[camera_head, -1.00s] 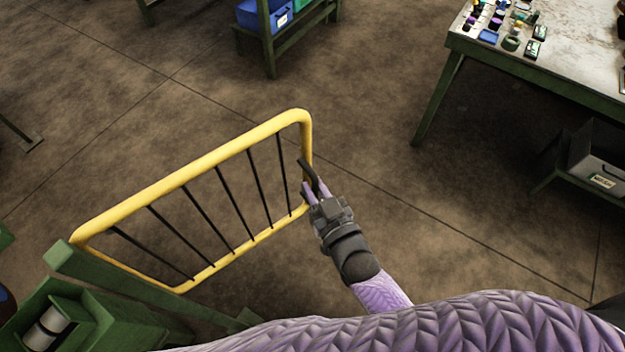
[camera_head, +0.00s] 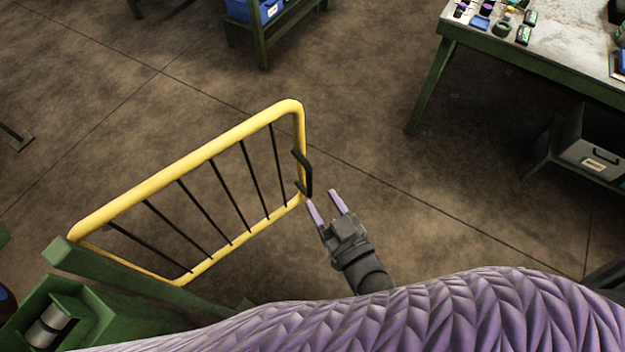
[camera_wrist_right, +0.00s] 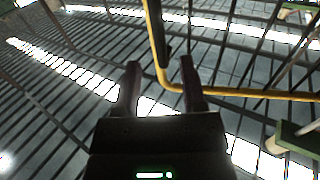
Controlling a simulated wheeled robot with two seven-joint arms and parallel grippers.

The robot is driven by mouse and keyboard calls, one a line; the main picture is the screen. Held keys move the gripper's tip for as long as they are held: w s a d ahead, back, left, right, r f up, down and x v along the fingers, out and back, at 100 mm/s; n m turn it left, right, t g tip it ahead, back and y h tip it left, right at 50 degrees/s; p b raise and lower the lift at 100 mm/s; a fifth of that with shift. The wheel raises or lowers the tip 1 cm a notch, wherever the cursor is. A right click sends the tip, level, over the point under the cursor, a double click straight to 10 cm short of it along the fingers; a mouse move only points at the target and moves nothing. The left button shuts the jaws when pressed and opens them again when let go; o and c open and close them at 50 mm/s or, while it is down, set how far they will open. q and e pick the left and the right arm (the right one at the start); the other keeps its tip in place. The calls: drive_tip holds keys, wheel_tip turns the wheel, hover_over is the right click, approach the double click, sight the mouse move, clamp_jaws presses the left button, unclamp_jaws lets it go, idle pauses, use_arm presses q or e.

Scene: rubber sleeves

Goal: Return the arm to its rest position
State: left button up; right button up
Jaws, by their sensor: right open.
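My right gripper (camera_head: 325,203) is open and empty in the head view, its two pale purple fingers spread. It is just below and to the right of the black handle (camera_head: 307,174) on the end of the yellow gate (camera_head: 165,177), with a small gap between them. In the right wrist view the open fingers of my right gripper (camera_wrist_right: 160,85) show, with the yellow gate frame (camera_wrist_right: 225,92) beyond them. A purple sleeve covers my arm along the bottom of the head view. My left gripper is not in view.
A green post structure (camera_head: 130,285) stands at the gate's lower left end. A green workbench (camera_head: 545,62) with small items is at upper right, with a grey bin (camera_head: 592,150) below it. A blue bin (camera_head: 255,12) sits on a rack at the top. Floor right of the gate is clear.

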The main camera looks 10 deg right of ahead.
drive_tip(key=v, duration=0.4)
drive_tip(key=s+d+f+g+h+b, duration=0.15)
drive_tip(key=s+f+g+b, duration=0.25)
drive_tip(key=f, duration=0.9)
drive_tip(key=s+d+f+g+h+b, duration=0.1)
drive_tip(key=s+d+f+g+b, duration=0.3)
drive_tip(key=f, duration=0.8)
drive_tip(key=s+d+f+g+h+b, duration=0.2)
drive_tip(key=s+d+f+g+b, duration=0.1)
drive_tip(key=s+f+g, duration=0.5)
drive_tip(key=s+f, duration=0.3)
drive_tip(key=s, duration=0.4)
drive_tip(key=shift+d+f+m+g+h, duration=0.25)
drive_tip(key=shift+f+m+g+h, duration=0.05)
drive_tip(key=shift+m+g+h, duration=0.1)
